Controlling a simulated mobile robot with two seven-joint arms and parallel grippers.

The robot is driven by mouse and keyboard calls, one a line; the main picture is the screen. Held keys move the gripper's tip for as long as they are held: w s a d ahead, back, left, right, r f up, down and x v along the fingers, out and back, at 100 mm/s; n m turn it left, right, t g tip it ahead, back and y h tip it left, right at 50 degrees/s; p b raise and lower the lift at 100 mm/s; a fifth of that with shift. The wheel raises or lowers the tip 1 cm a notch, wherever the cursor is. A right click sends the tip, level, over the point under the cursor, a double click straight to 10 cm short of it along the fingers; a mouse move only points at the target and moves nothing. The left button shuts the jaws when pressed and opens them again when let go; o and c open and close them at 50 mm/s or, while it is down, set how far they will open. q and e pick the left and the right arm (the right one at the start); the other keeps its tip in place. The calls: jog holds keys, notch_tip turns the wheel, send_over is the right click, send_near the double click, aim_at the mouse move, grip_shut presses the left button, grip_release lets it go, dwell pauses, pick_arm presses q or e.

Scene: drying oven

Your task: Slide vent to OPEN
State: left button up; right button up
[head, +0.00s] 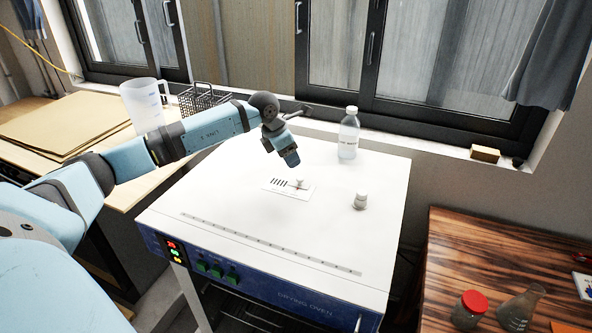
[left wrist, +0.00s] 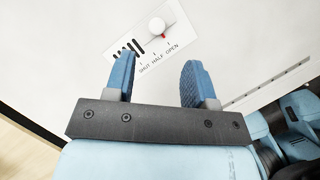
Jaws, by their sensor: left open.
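The vent is a small white plate (head: 272,186) on the drying oven's white top, with dark slots and a pale round knob (head: 299,184). In the left wrist view the vent plate (left wrist: 112,52) reads SHUT, HALF, OPEN, and the white knob (left wrist: 157,26) appears about level with OPEN, beside a red mark. The raised knob makes its exact setting hard to judge. My left gripper (head: 291,161) is above the plate, pointing down, apart from the knob. In the left wrist view its fingers (left wrist: 159,62) are spread and empty, with the knob beyond their tips. My right gripper is not seen.
A jug (head: 144,104) and a wire rack (head: 197,100) are behind my left arm. The oven's front top is mostly clear.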

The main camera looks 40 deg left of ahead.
pick_arm(q)
jog(key=v, duration=0.5)
jog(key=shift+r, duration=0.1)
dwell(0.4)
